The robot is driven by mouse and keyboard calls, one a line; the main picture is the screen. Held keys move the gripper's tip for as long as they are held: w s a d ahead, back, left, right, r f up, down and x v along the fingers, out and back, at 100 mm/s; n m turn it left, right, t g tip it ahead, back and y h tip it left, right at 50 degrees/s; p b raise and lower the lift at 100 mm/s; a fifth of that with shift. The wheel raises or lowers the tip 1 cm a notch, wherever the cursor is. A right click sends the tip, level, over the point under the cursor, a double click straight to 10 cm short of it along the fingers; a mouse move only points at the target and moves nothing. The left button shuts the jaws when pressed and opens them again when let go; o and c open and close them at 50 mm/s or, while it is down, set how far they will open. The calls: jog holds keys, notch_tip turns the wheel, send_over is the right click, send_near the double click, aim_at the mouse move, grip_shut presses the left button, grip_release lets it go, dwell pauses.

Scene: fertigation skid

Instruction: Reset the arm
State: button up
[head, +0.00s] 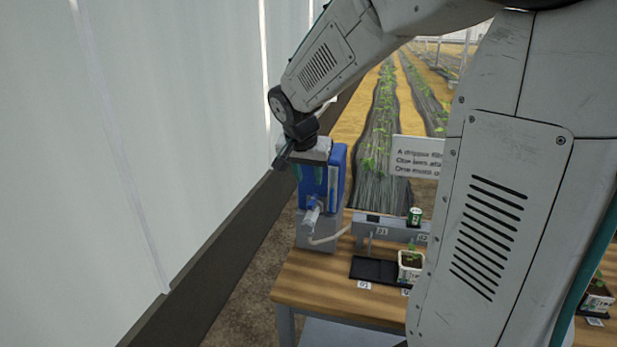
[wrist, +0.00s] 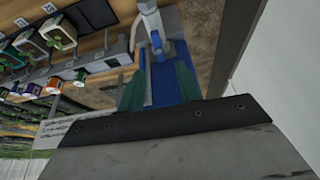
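My gripper (head: 308,174) hangs at the end of my bent arm, in front of the upper part of a blue tank (head: 338,172) in the head view. In the wrist view my gripper (wrist: 158,80) shows two green fingers standing well apart, with nothing seen held between them. The blue tank (wrist: 172,82) shows behind and between the fingers; whether they touch it cannot be told. Part of the tank is hidden by my gripper in the head view.
A grey fitting with a hose (head: 311,216) is at the tank's front. A wooden table (head: 318,290) carries a black tray (head: 373,269), a potted seedling (head: 410,262) and a grey rail with a green can (head: 414,215). A pale wall (head: 130,150) runs along the left. My arm hides the right side.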

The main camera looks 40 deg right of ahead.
dwell(0.3)
jog(key=s+a+n+y, duration=0.1)
jog(key=s+a+n, duration=0.2)
jog(key=s+a, duration=0.2)
jog(key=s+a+r+n+g+y, duration=0.1)
jog(key=s+a+n, duration=0.3)
jog(key=s, duration=0.8)
jog(key=s+a+r+n+y, duration=0.1)
jog(key=s+a+n, duration=0.2)
jog(key=s+a, duration=0.2)
jog(key=s, duration=0.3)
jog(key=shift+s+a+n+y, duration=0.35)
jog(key=shift+n+y, duration=0.05)
jog(key=shift+d, duration=0.1)
